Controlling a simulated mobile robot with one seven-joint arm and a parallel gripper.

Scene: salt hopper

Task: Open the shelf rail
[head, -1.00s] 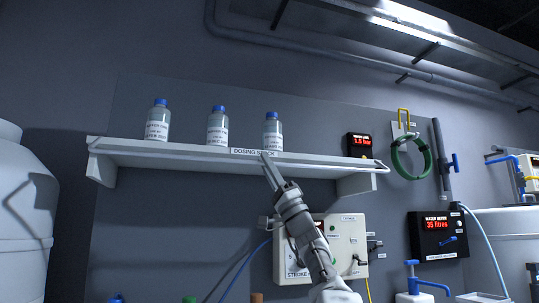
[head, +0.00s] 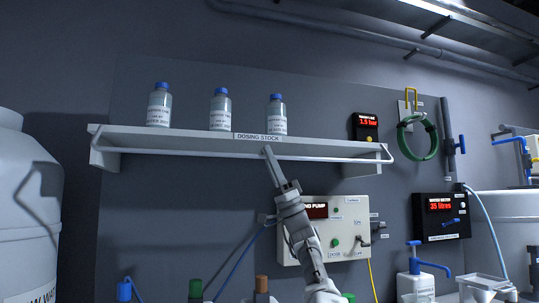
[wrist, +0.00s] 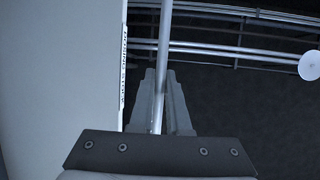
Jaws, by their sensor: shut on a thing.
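The shelf rail (head: 200,153) is a thin pale bar along the front of the white shelf (head: 180,139). In the head view it hangs just below the shelf's front edge and the DOSING STOCK label (head: 258,137). My gripper (head: 268,152) reaches up from below to the rail, right of its middle. In the wrist view, the rail (wrist: 164,50) runs between the two fingers of my gripper (wrist: 160,90), which are shut on it. The label (wrist: 123,65) and shelf front (wrist: 60,80) show to the left there.
Three blue-capped bottles (head: 159,105) stand on the shelf. A pump box (head: 335,240) is on the wall behind my arm. A pressure display (head: 366,127) and a green coil (head: 417,138) are to the right. A white tank (head: 25,220) stands at left.

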